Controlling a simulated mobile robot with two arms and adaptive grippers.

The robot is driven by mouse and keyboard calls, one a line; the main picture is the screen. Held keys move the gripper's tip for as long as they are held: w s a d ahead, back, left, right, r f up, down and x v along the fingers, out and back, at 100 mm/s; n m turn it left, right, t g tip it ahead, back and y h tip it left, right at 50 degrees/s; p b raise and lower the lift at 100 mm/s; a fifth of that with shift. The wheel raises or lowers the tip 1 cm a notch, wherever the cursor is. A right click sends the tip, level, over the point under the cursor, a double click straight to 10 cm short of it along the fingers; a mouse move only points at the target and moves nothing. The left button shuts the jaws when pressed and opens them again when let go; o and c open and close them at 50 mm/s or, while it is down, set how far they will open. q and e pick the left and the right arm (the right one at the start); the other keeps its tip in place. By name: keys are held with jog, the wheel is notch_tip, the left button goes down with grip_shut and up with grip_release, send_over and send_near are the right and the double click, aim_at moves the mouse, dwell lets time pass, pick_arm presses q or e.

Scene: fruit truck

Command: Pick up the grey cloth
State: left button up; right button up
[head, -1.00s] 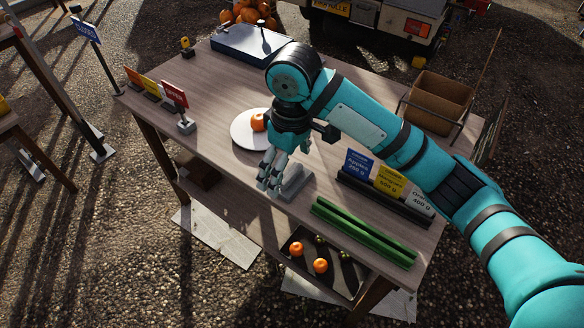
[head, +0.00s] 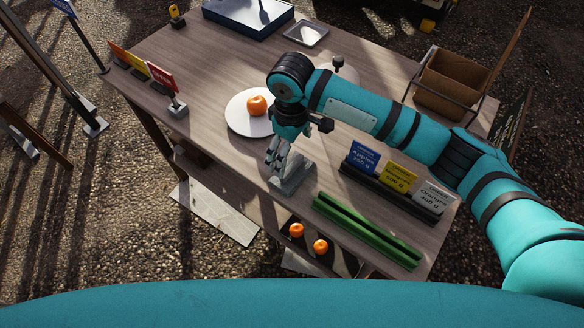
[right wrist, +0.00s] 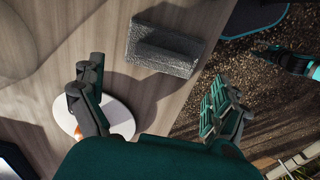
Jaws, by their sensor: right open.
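A grey, speckled, folded-looking piece, which seems to be the grey cloth (right wrist: 165,45), lies at the table's near edge in the right wrist view. In the head view the grey piece (head: 294,174) shows beside and partly behind my right gripper (head: 275,155). In the right wrist view my right gripper (right wrist: 155,105) is open, with its fingers spread wide and nothing between them. The cloth lies beyond the fingertips there, apart from them. A teal part of mine, perhaps my left gripper (right wrist: 295,62), shows at the right edge; its fingers are unclear.
A white plate (head: 238,124) with an orange (head: 257,105) is close left of the gripper. Green rails (head: 366,231) and price signs (head: 398,176) stand to the right. A brown box (head: 447,82) stands at the right end.

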aim_at(292, 166)
jog(key=shift+s+f, duration=0.15)
jog(key=shift+f, duration=0.75)
notch_tip(292, 166, down, 4)
jog(key=shift+s+d+r+p, duration=0.15)
jog(key=shift+p, duration=0.45)
jog(key=shift+f, duration=0.35)
jog(key=c, duration=1)
pick_arm(q)
jog(key=shift+w+d+r+b, duration=0.15)
jog(key=shift+w+b, duration=0.35)
jog(key=shift+w, duration=0.7)
pick_arm(e)
notch_tip(292, 166, up, 10)
jog(key=shift+c, duration=0.2)
